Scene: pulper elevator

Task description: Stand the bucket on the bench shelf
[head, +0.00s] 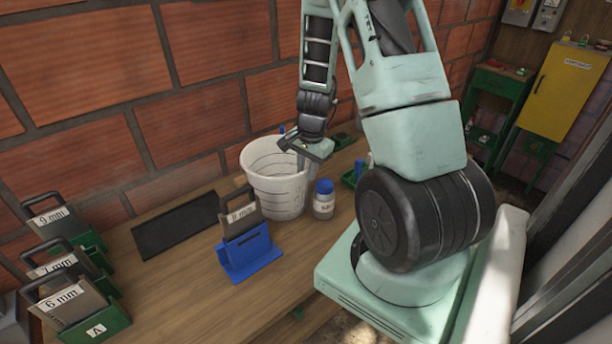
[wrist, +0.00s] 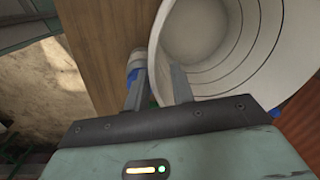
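The white bucket (head: 277,192) stands upright on the wooden bench top (head: 190,265), near the brick wall. It is open at the top and looks empty in the wrist view (wrist: 225,45). My gripper (head: 306,158) is at the right side of its rim, pointing down. In the wrist view my gripper (wrist: 158,92) has its two fingers apart, one inside the bucket and one outside, with the rim between them. I see no clear grip on the wall. I cannot pick out a separate bench shelf.
A blue-capped white bottle (head: 323,200) stands close to the bucket's right. A blue holder (head: 248,255) with a tagged plate is in front. Green holders (head: 98,325) stand far left. A green tray (head: 349,180) lies right.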

